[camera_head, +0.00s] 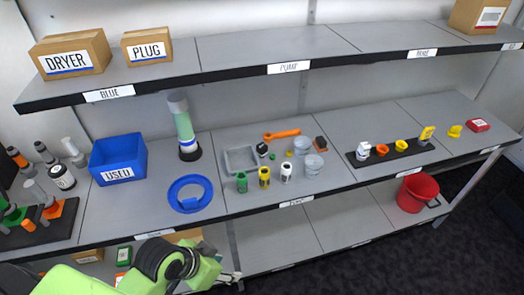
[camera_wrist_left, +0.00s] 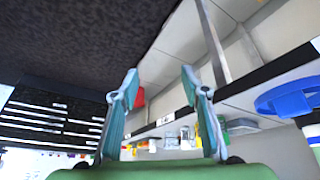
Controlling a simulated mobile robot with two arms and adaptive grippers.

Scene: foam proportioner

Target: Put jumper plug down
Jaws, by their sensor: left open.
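My left gripper (camera_head: 231,277) shows at the bottom of the head view, at the end of my green arm, low in front of the middle shelf's front edge. In the left wrist view the left gripper (camera_wrist_left: 160,75) has its two fingers spread apart with nothing between them. I cannot tell which item is the jumper plug. My right gripper is in neither view.
A blue USED bin (camera_head: 118,158), a blue ring (camera_head: 190,193) and a tall green-and-grey cylinder (camera_head: 184,128) stand left on the middle shelf. Green, yellow and white bottles stand near its front edge. A black strip (camera_head: 400,155) holds small parts. A red bucket (camera_head: 417,192) is lower right.

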